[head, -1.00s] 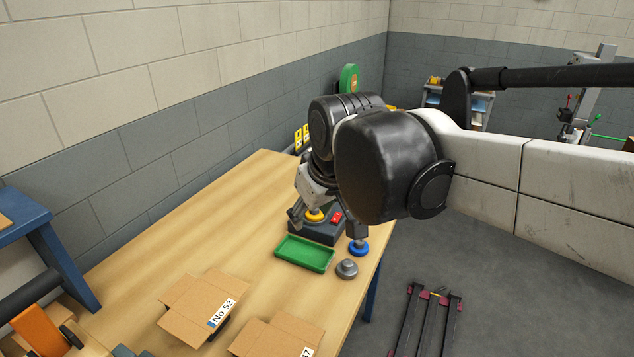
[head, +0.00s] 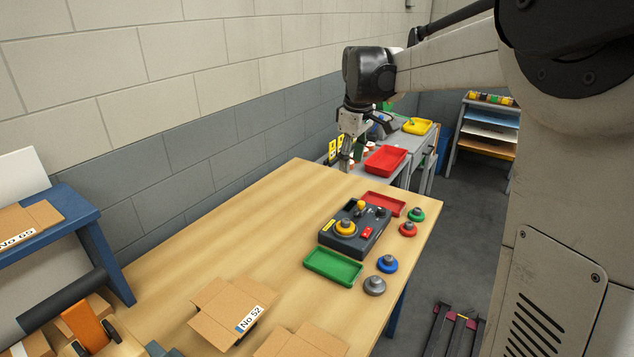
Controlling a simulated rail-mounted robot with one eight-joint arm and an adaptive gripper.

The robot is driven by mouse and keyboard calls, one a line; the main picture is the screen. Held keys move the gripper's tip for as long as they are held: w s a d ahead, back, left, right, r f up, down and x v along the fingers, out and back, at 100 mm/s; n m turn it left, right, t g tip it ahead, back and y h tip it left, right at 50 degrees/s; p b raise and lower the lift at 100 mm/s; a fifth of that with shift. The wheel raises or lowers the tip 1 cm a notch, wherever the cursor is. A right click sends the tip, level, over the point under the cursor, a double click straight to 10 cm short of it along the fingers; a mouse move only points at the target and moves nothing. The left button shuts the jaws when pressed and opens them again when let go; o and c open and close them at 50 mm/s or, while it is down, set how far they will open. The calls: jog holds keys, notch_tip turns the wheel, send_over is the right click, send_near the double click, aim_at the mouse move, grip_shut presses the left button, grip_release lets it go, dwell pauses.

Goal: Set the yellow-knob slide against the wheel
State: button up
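A dark grey control box (head: 364,246) stands on the wooden table, with a yellow label on its left side. A yellow wheel (head: 345,229) with a grey hub sits on its near left part. A small yellow knob (head: 361,205) stands behind the wheel, near a dark slot on the box top. A red button (head: 367,232) is at the box's front right. My gripper (head: 348,168) points down beyond the box, up and left of it, apart from it. Its fingers are too small to judge.
Green (head: 333,267) and red (head: 385,203) trays flank the box. Grey (head: 375,286), blue (head: 387,264), red (head: 407,229) and green (head: 416,214) discs line the right table edge. Open cartons (head: 231,309) lie in front. The table's left side is clear.

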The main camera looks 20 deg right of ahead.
aim_at(361, 202)
jog(key=w+d+f+n+g, duration=0.2)
jog(key=w+d+f+n, duration=0.1)
jog(key=w+d+f, duration=0.55)
jog(key=f, duration=0.4)
jog(key=f+p, duration=0.1)
jog(key=f, duration=0.3)
jog(key=w+d+f, duration=0.1)
jog(key=f, duration=0.3)
jog(key=shift+f+p, duration=0.25)
jog(key=shift+p, duration=0.15)
grip_shut()
